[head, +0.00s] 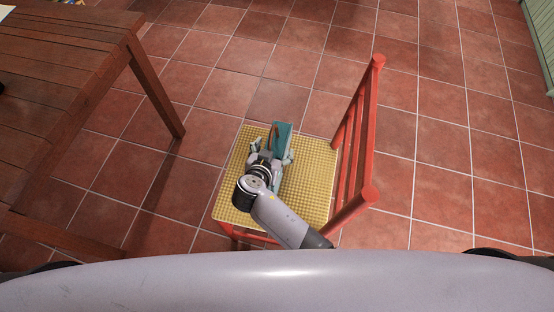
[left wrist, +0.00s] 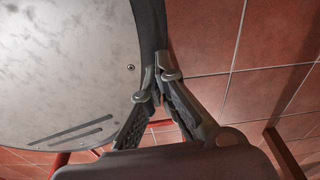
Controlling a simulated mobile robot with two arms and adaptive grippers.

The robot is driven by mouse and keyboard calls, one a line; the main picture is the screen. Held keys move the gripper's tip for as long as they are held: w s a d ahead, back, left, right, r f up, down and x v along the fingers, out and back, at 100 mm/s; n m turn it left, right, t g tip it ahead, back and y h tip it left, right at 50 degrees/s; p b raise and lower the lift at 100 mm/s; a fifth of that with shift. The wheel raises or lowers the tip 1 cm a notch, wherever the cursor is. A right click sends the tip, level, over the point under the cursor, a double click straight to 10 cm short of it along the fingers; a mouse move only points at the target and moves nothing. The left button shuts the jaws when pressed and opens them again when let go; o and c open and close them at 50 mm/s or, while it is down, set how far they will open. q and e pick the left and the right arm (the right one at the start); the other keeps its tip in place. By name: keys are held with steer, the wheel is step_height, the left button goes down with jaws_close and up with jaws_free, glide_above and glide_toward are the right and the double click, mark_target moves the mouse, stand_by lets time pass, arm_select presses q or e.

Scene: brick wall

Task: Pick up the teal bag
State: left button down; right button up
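The teal bag (head: 282,139) is on the seat of a red chair in the head view. It has a small reddish mark, and its lower part is covered by my right gripper. My right gripper (head: 268,157) is at the bag, over the seat, with its arm coming up from the bottom. Its fingers are too small and overlapped to tell if they grip the bag. My left gripper (left wrist: 160,80) shows only in the left wrist view. Its fingertips meet, with nothing seen between them, and the bag is not in that view.
The chair has a yellow woven seat (head: 318,172) and a red slatted backrest (head: 360,135) on the right. A brown wooden table (head: 60,60) stands at left. The tiled floor (head: 450,150) is clear on the right. A pale green cabinet (head: 541,40) is at the far right edge.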

steer(key=shift+s, duration=0.15)
steer(key=shift+c, duration=2.7)
steer(key=c, duration=0.8)
arm_select(q)
steer(key=shift+s+a+f+g, duration=0.15)
steer(key=shift+s+a, duration=0.15)
steer(key=shift+s, duration=0.6)
steer(key=shift+s+a+r+g, duration=0.15)
steer(key=shift+s+a, duration=0.15)
steer(key=shift+s, duration=0.55)
arm_select(e)
jaws_close()
arm_select(q)
steer(key=shift+f, duration=0.1)
arm_select(e)
steer(key=shift+r, duration=0.15)
